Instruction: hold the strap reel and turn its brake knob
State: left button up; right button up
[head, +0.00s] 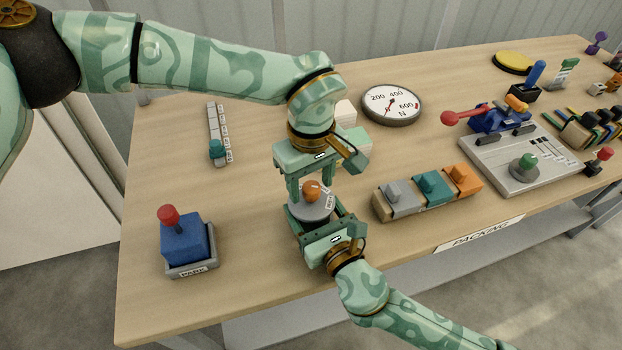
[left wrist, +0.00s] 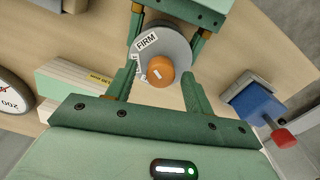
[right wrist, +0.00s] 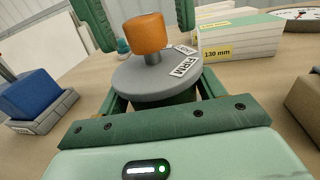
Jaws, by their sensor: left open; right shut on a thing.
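The strap reel (head: 309,209) is a grey disc on a dark body with a FIRM label on top, standing near the table's front. Its orange brake knob (head: 311,189) sits on a short stem at the centre; it also shows in the right wrist view (right wrist: 145,34). My right gripper (head: 318,222) is shut on the reel from the front, with a finger on each side below the disc. My left gripper (head: 307,195) points down from above, open, with its fingers on either side of the knob and apart from it, as the left wrist view shows around the knob (left wrist: 160,71).
A blue block with a red knob (head: 184,238) stands in a PARK tray at the left. A row of grey, teal and orange switches (head: 430,190) is right of the reel. White and green blocks (head: 356,143) and a round dial (head: 392,104) lie behind.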

aim_at(311, 185)
pick_arm(q)
notch_tip(311, 185, up, 12)
dwell(0.4)
pick_arm(e)
jog(key=o, duration=1.6)
jog(key=shift+o, duration=0.2)
